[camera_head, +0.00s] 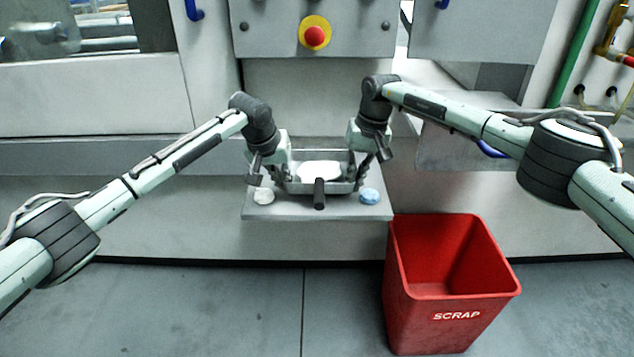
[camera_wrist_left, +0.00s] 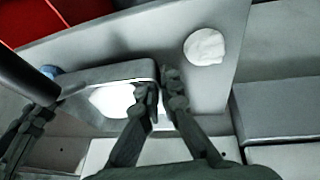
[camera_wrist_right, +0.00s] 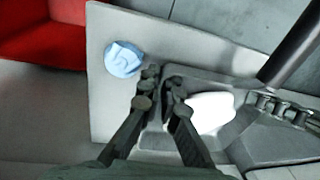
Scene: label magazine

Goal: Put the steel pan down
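The steel pan (camera_head: 341,187) is a shallow rectangular tray over the grey shelf (camera_head: 287,209), with a dark bar (camera_head: 319,193) at its front and something bright white (camera_head: 319,169) inside. Whether its base touches the shelf is unclear. My left gripper (camera_head: 268,174) is at its left end; in the left wrist view the fingers (camera_wrist_left: 160,85) straddle the pan's wall (camera_wrist_left: 110,72), closed on it. My right gripper (camera_head: 372,156) is at its right end; in the right wrist view the fingers (camera_wrist_right: 160,84) likewise close over the wall (camera_wrist_right: 205,81).
A white crumpled round piece (camera_head: 264,196) lies on the shelf left of the pan, and a blue round piece (camera_head: 369,196) right of it. A red scrap bin (camera_head: 452,310) stands on the floor at front right. A red button (camera_head: 314,36) is on the machine above.

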